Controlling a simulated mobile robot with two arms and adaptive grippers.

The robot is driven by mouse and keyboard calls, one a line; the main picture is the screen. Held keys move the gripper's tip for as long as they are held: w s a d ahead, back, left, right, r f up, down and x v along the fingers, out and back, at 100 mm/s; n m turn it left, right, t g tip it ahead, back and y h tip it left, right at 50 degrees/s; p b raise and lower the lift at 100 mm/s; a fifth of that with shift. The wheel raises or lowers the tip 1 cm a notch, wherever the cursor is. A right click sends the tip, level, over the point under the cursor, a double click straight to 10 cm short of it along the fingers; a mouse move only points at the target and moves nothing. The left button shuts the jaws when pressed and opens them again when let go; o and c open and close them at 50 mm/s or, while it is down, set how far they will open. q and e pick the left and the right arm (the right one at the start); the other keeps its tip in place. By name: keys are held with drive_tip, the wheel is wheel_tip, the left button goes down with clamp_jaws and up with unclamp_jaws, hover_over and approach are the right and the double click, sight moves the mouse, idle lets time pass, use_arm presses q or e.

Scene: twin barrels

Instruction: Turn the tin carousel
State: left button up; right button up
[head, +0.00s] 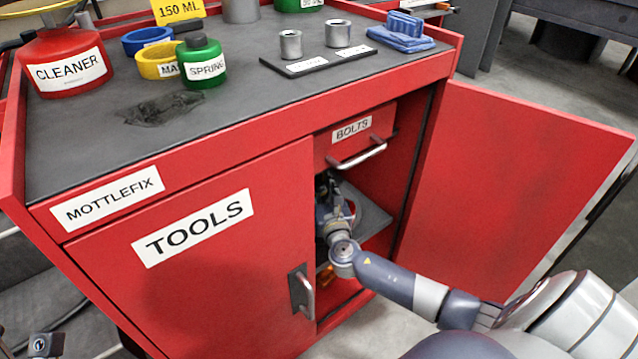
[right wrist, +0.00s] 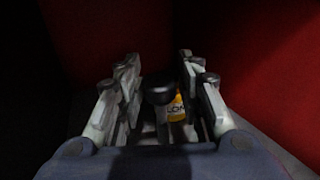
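My right arm reaches into the open right compartment of the red cabinet, and my right gripper (head: 333,196) is inside it, partly hidden by the cabinet front and my wrist. In the right wrist view, its two fingers (right wrist: 158,88) stand apart. A dark-topped container with a yellow label (right wrist: 179,106) shows between them; whether they touch it cannot be told. A grey flat plate (head: 373,212) shows in the compartment; I cannot tell if it is the tin carousel or a shelf. A small grey part at the lower left of the head view may belong to my left gripper (head: 45,345).
The right door (head: 530,180) stands open. The TOOLS door (head: 220,290) is shut. A BOLTS drawer (head: 345,142) with a bar handle is above my gripper. The top holds a red CLEANER can (head: 72,50), a green SPRING bottle (head: 203,65), tape rolls, metal cylinders and a blue cloth (head: 402,35).

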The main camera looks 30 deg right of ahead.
idle(0.3)
drive_tip(key=v, duration=1.2)
